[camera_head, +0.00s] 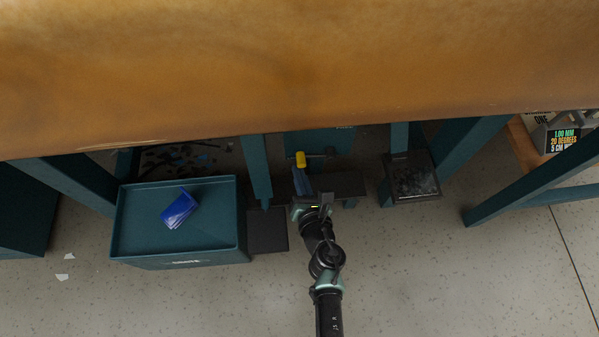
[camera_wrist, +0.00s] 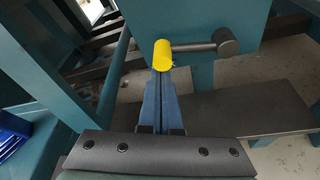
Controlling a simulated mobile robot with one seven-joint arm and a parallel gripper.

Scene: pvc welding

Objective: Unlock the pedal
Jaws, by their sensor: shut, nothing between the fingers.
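A yellow knob (camera_head: 300,159) sits under the table at the end of a short grey lever. In the wrist view the knob (camera_wrist: 162,54) is at the left end of the lever (camera_wrist: 195,46), whose round pivot (camera_wrist: 226,42) is at the right, by a teal panel. My gripper (camera_wrist: 161,74) is shut and empty, its blue fingers pointing at the knob. The fingertips appear right at the knob; I cannot tell whether they touch it. In the head view my gripper (camera_head: 302,179) is just in front of the knob. A dark flat pedal plate (camera_wrist: 235,112) lies right of and below the fingers.
The brown tabletop (camera_head: 300,70) hangs over the area. A teal bin (camera_head: 130,225) with a blue object (camera_head: 179,209) on it stands left. Teal legs (camera_head: 257,172) flank the space. Another dark plate (camera_head: 411,177) is at the right. Floor in front is mostly clear.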

